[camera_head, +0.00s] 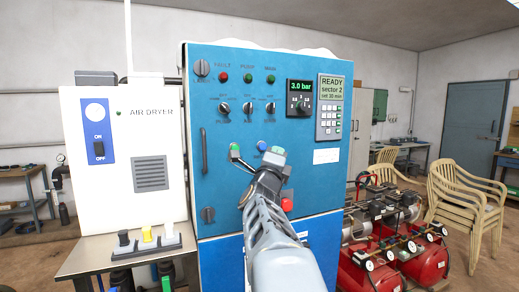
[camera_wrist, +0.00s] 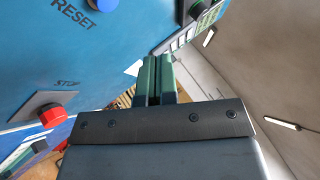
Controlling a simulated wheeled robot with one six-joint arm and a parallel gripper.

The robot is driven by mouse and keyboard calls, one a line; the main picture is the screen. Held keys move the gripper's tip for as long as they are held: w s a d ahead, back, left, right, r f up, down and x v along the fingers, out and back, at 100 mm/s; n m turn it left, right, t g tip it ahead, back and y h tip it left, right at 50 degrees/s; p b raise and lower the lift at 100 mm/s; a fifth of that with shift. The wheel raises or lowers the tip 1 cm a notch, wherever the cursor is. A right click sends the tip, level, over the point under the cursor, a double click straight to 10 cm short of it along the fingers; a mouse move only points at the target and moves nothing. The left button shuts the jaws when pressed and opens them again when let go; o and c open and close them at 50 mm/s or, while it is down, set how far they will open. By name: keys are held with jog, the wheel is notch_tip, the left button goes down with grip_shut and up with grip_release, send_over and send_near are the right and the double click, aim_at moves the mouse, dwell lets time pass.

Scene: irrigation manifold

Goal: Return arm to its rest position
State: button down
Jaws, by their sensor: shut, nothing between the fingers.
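My arm reaches up from the bottom of the head view, and my gripper (camera_head: 273,158) is in front of the blue control cabinet (camera_head: 225,175). In the wrist view my gripper (camera_wrist: 156,80) has its two green fingers together, with nothing between them. The fingertips stand apart from the red STOP button (camera_wrist: 52,115) and the blue RESET button (camera_wrist: 102,3). Whether the fingertips touch the cabinet face cannot be told. My arm hides part of the cabinet's lower panel.
The cabinet has several switches, a 3.0 bar display (camera_head: 299,98) and a keypad panel reading READY sector 2 (camera_head: 330,107). A white air dryer (camera_head: 150,130) stands at left. Red compressor tanks (camera_head: 425,262) and stacked chairs (camera_head: 470,200) stand at right. Open floor lies beyond them.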

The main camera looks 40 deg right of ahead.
dwell(0.3)
jog(key=w+a+f+n+t+y, duration=0.1)
jog(key=w+a+f+n+y, duration=0.2)
jog(key=a+f+n+y, duration=0.35)
jog(key=w+a+f+n+y, duration=0.3)
jog(key=f+n+y, duration=0.4)
jog(key=f+n, duration=0.5)
jog(key=s+a+f+n+g+y, duration=0.2)
jog(key=s+a+f+n, duration=0.3)
jog(key=a, duration=0.3)
jog(key=s+a+f+n+g+y, duration=0.2)
jog(key=s+a+f+n+g, duration=0.1)
jog(key=a, duration=0.5)
jog(key=s+a+f+n+g+y, duration=0.3)
jog(key=s+a+f+n, duration=0.3)
jog(key=a+f+n, duration=0.1)
notch_tip(320, 180, down, 2)
jog(key=shift+s+a+f+n+p, duration=0.2)
jog(key=shift+s+a+n+p, duration=0.15)
jog(key=shift+a, duration=0.35)
jog(key=shift+d, duration=0.1)
